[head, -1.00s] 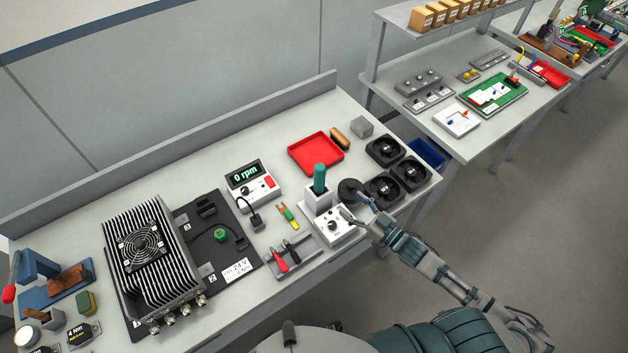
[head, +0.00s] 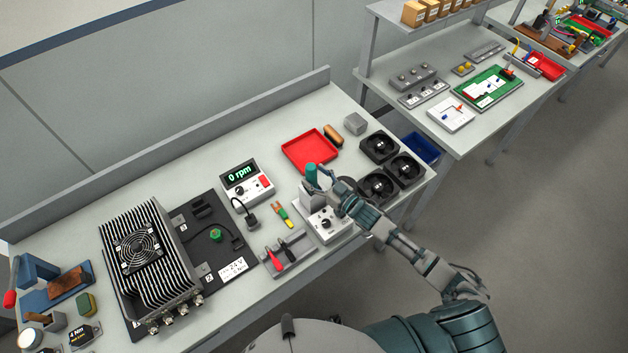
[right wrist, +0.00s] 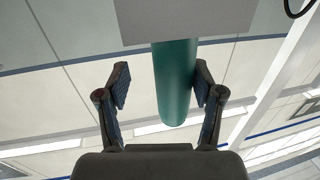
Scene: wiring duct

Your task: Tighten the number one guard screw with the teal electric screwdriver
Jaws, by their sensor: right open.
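The teal electric screwdriver (head: 311,174) stands upright in its white holder (head: 308,197) on the bench. My right gripper (head: 323,181) is at the screwdriver's upper part. In the right wrist view the teal handle (right wrist: 174,85) lies between the two open fingers of the gripper (right wrist: 162,85), closer to the right finger, with a gap on the left. The finned heat sink unit with a fan guard (head: 138,250) sits on a black board at the left. The guard screws are too small to tell apart. My left gripper is not in view.
A control box with knobs (head: 325,223) stands beside the holder. A red tray (head: 310,150) lies behind it, and black fans (head: 378,147) sit to the right. A rpm meter (head: 246,181) and a grey tool tray (head: 288,254) are to the left.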

